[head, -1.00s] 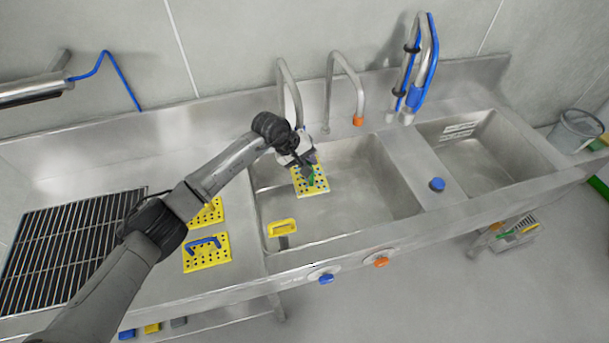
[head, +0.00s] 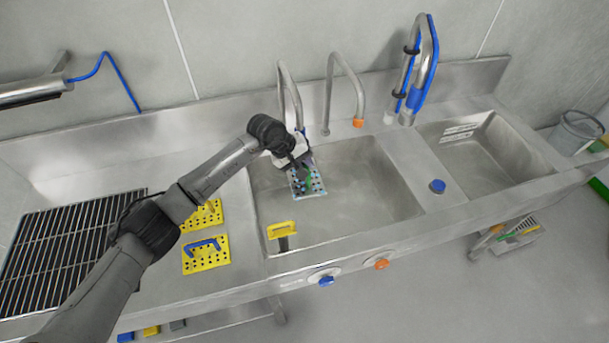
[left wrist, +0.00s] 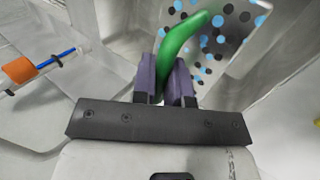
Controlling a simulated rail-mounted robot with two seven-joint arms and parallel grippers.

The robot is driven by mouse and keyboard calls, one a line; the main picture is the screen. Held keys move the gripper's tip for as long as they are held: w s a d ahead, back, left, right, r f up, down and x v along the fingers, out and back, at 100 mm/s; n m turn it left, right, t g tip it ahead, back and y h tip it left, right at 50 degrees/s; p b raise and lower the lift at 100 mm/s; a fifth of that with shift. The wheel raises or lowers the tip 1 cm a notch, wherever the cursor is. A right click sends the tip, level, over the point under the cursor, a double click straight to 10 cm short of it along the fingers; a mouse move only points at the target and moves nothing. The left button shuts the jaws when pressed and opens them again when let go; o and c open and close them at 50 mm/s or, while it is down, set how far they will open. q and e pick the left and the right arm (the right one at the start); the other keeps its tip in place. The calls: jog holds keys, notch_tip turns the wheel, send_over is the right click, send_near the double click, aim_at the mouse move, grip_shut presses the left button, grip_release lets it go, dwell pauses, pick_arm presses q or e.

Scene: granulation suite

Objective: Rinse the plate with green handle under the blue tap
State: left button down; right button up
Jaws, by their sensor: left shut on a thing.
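The plate with the green handle (head: 300,188) is held over the left basin, below the left tap (head: 284,80). The plate's face is pale with blue and dark spots; it also shows in the left wrist view (left wrist: 232,25). My left gripper (head: 303,167) is shut on the green handle (left wrist: 180,45), its purple finger pads on both sides. The left tap's outlet is hidden behind my gripper, so I cannot see its colour mark or any water. A blue knob (head: 327,280) sits on the sink front. My right gripper is not in view.
A second tap with an orange tip (head: 358,122) stands right of the left tap. An orange knob (head: 382,263) is beside the blue one. A yellow piece (head: 281,230) is at the basin's front left. A yellow plate with a blue handle (head: 207,262) lies on the counter.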

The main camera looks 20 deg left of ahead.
pick_arm(q)
jog(key=shift+s+d+r+p, duration=0.1)
jog(key=shift+s+d+p, duration=0.55)
jog(key=shift+s, duration=0.4)
jog(key=shift+s+d+p, duration=0.35)
jog(key=shift+s+d, duration=0.5)
jog(key=shift+s, duration=0.2)
jog(key=shift+s+d+p, duration=0.3)
jog(key=shift+s+d, duration=0.5)
jog(key=shift+s, duration=0.25)
jog(key=s+d+r+p, duration=0.2)
jog(key=s+d+r, duration=0.1)
jog(key=s+r, duration=0.1)
jog(key=shift+p, duration=0.35)
